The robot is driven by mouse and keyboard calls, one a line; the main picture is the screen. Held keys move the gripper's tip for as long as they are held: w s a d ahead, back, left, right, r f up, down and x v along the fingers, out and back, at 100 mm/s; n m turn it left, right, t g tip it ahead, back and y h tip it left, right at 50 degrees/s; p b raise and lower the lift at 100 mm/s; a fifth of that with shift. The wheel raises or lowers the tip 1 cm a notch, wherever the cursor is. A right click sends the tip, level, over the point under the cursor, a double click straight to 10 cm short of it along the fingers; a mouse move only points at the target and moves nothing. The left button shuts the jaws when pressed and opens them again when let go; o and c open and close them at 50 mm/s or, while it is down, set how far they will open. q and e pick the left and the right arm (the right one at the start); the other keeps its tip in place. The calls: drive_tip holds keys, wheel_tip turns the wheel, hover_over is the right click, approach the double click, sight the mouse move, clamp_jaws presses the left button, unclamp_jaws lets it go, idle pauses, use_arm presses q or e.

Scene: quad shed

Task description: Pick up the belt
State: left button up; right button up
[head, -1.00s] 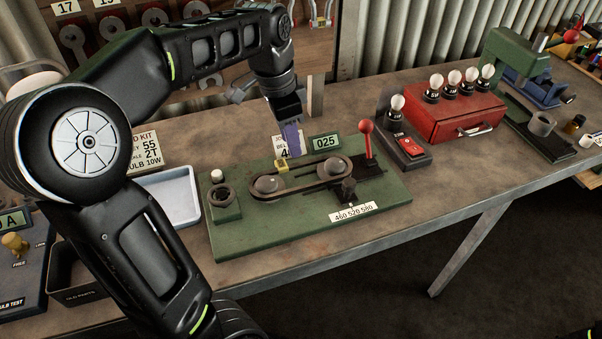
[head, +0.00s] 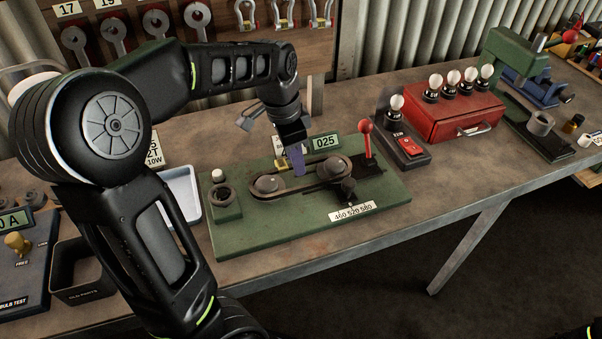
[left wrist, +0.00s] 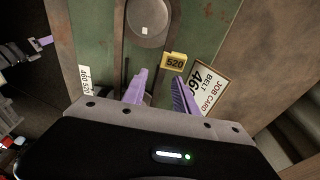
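The dark belt (head: 303,189) is looped around two grey pulleys on a green board (head: 240,234). A yellow tag marked 520 (left wrist: 174,61) sits at the belt's far strand. My left gripper (head: 297,172), with purple fingers, points down at the board near this tag. In the left wrist view its fingers (left wrist: 159,76) are apart, with nothing clearly held between them. The fingers partly hide the far strand, so I cannot tell whether they straddle or touch it. My right gripper (left wrist: 42,42) shows only as a small purple finger in the left wrist view.
A red-knobbed lever (head: 366,140) stands upright on the board's right. A job card reading belt 460 (left wrist: 208,88) lies behind the board. A switch box (head: 407,149) and red case (head: 455,112) stand to the right. A pale tray (head: 183,196) and dark bin (head: 82,277) are left.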

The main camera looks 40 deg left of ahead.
idle(0.4)
use_arm(q)
clamp_jaws()
idle(0.5)
